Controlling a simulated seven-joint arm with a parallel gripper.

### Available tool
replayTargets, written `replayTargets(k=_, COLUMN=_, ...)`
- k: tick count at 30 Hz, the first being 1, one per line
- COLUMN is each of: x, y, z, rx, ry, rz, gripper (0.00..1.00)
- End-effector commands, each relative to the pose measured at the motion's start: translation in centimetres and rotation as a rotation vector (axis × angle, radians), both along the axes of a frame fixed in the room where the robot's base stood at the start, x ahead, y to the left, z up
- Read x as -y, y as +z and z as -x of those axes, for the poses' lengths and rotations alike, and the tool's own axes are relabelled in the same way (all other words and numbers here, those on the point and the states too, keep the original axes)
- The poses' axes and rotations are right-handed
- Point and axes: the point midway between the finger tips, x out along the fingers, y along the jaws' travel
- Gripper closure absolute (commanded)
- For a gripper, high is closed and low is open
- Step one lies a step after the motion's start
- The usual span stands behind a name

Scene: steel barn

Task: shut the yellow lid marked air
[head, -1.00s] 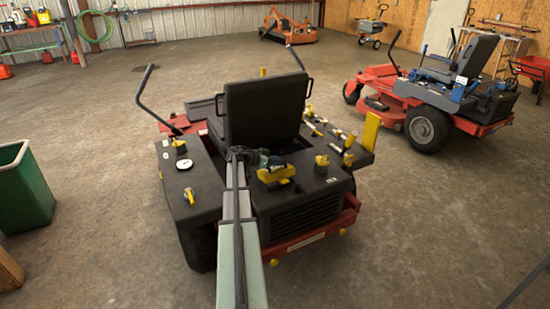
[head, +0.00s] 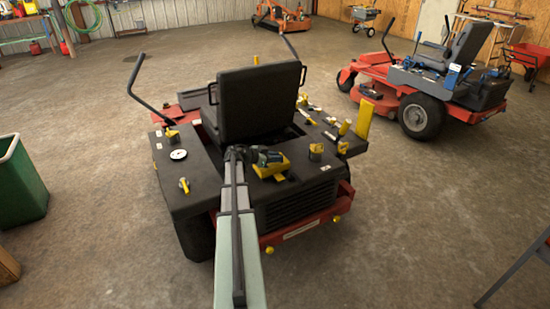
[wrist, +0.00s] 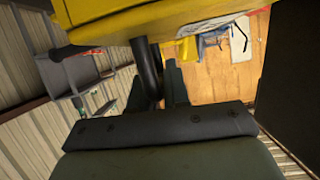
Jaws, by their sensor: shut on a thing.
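The yellow lid (head: 271,170) is at the rear deck of the near red and black mower (head: 290,210), just behind its seat. Its air marking is not legible, and I cannot tell how far open it stands. My gripper (head: 262,156) is at the lid, with its dark green fingers against it. In the wrist view the lid's yellow body (wrist: 150,18) fills the top, with a dark round bar (wrist: 148,70) below it. My gripper (wrist: 163,88) is shut there, apparently on part of the lid; the exact contact is partly hidden.
The black seat (head: 258,100) rises close in front of the lid. Yellow-capped fittings (head: 316,150) and a yellow upright plate (head: 363,118) stand to the right. A green bin (head: 18,185) is at the left. A second mower (head: 425,90) stands back right.

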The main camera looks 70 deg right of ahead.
Motion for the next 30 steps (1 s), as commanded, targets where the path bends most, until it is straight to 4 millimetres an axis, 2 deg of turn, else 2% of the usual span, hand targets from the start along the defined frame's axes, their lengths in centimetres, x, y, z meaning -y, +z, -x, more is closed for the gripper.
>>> replayTargets(k=4, x=-0.2, y=-0.2, z=0.1, rx=0.000, ry=-0.004, rz=-0.006, gripper=1.00)
replayTargets(k=5, x=-0.2, y=-0.2, z=0.2, rx=0.000, ry=-0.005, rz=-0.006, gripper=0.82)
replayTargets(k=11, x=-0.2, y=-0.2, z=0.1, rx=0.000, ry=-0.004, rz=-0.004, gripper=0.63)
replayTargets(k=22, x=-0.6, y=0.1, z=-0.3, rx=0.000, ry=-0.001, rz=-0.003, gripper=0.63)
replayTargets(k=30, x=-3.5, y=1.8, z=-3.0, rx=0.001, ry=0.000, rz=-0.002, gripper=0.63)
